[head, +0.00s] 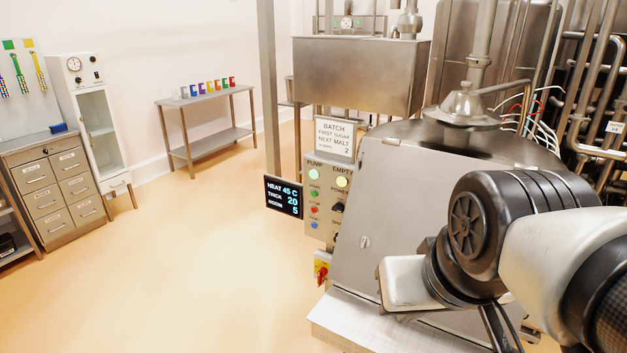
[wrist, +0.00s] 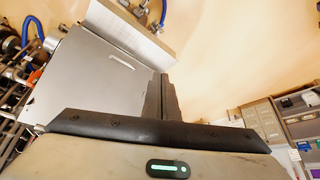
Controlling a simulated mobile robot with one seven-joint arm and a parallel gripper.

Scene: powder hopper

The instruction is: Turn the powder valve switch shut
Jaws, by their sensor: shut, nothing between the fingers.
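The control panel (head: 322,203) is on the left front of the steel hopper machine in the head view. A black switch (head: 337,207) sits on its right side, by a small label that seems to read POWDER. Its exact setting is too small to tell. A second dark switch (head: 336,240) sits below it, its label unclear. My gripper (head: 500,330) is low at the right in the head view, pointing down, well apart from the panel. In the wrist view its fingers (wrist: 163,95) are together and empty. No switch is clear in the wrist view.
A red-and-yellow switch (head: 321,270) is below. A steel platform (head: 345,320) lies at the machine's foot. Cabinets (head: 55,190) and a table with coloured cups (head: 205,98) stand left; the floor between is clear.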

